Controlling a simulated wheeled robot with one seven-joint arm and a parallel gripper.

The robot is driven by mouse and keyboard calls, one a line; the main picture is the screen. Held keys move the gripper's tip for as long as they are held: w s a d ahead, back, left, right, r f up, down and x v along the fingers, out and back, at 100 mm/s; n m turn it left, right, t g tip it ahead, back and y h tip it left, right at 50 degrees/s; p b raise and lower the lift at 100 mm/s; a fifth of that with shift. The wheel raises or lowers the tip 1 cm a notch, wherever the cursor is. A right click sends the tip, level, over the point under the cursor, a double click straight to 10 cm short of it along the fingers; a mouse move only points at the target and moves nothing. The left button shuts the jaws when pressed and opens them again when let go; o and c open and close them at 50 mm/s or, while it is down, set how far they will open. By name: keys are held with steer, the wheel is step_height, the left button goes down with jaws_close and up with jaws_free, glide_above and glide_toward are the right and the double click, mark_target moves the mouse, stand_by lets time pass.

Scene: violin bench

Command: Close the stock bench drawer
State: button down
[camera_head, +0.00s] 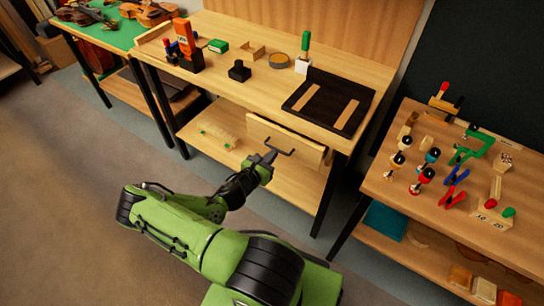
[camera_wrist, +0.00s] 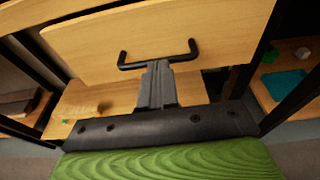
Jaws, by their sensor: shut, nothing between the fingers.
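The stock bench drawer (camera_head: 305,149) is a pale wooden front under the bench top, with a black bar handle (camera_head: 279,149). In the wrist view the drawer front (camera_wrist: 210,30) fills the upper part, and its handle (camera_wrist: 130,65) spans the middle. The drawer appears to stand out from the bench; how far is hard to tell. My gripper (camera_head: 268,157) is shut at the middle of the handle. In the wrist view its grey fingers (camera_wrist: 157,72) overlap the handle bar; I cannot tell whether they touch it.
The bench top (camera_head: 255,78) carries a black tray (camera_head: 330,76), an orange tool (camera_head: 185,38) and small blocks. A lower shelf (camera_head: 255,165) lies below the drawer. A second bench (camera_head: 440,210) with clamps stands at right. Open floor (camera_head: 60,200) lies at left.

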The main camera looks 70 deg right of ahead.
mark_target(283, 142)
steer(key=shift+s+d+f, duration=0.1)
steer(key=shift+d, duration=0.4)
steer(key=x, duration=0.2)
steer(key=r+p+x, duration=0.1)
steer(key=x, duration=0.1)
steer(key=shift+s+d, duration=0.1)
steer(key=shift+d, duration=0.3)
steer(key=shift+r, duration=0.1)
steer(key=shift+r, duration=0.1)
